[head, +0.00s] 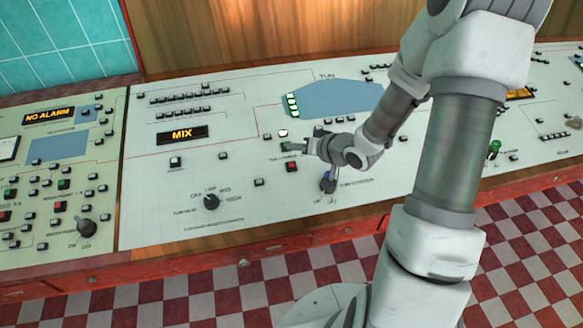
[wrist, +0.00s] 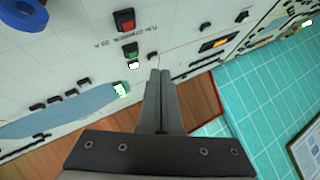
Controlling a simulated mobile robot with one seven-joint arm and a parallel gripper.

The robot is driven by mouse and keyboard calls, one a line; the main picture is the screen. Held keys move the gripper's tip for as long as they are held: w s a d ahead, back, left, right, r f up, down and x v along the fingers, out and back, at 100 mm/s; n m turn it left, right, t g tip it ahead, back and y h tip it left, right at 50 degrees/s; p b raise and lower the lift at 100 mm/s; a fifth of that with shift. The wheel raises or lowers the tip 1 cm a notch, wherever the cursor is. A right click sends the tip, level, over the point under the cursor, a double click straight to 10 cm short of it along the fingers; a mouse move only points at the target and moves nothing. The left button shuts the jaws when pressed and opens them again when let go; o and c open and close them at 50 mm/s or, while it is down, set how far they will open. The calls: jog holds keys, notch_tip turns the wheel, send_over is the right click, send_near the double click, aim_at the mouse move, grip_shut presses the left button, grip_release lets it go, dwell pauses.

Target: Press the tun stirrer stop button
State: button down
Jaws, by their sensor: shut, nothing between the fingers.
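A square red button (head: 291,167) sits on the pale panel, below the TUN drawing. It is also in the wrist view (wrist: 124,20), at the upper left, lined up with a green button (wrist: 131,48) and a lit white one (wrist: 133,65). The small label by the red button is too blurred to read. My gripper (head: 301,147) is shut and empty, just above the red button in the head view and close to the green one. In the wrist view its fingertips (wrist: 160,73) lie right of and below the red button. I see no contact with it.
A dark rotary knob (head: 211,201) stands to the left, and a blue-based lever (head: 328,183) is under my wrist at the right. The MIX display (head: 182,135) and rows of black buttons lie further left. Bare panel surrounds the red button's left side.

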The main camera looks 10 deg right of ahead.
aim_at(287, 162)
jog(key=f+b, duration=0.3)
jog(key=w+f+b, duration=0.1)
jog(key=f, duration=0.1)
jog(key=shift+f, duration=0.25)
jog(key=shift+w+f+b, duration=0.2)
jog(key=shift+f+b, duration=0.35)
jog(key=shift+b, duration=0.05)
jog(key=shift+f, duration=0.1)
dwell(1.2)
jog(key=shift+f, duration=0.3)
jog(key=shift+w+f+b, duration=0.15)
jog(key=shift+f+b, duration=0.2)
jog(key=shift+f, duration=0.05)
dwell(0.5)
jog(key=shift+r, duration=0.1)
jog(key=shift+r+p, duration=0.7)
jog(key=shift+p, duration=0.1)
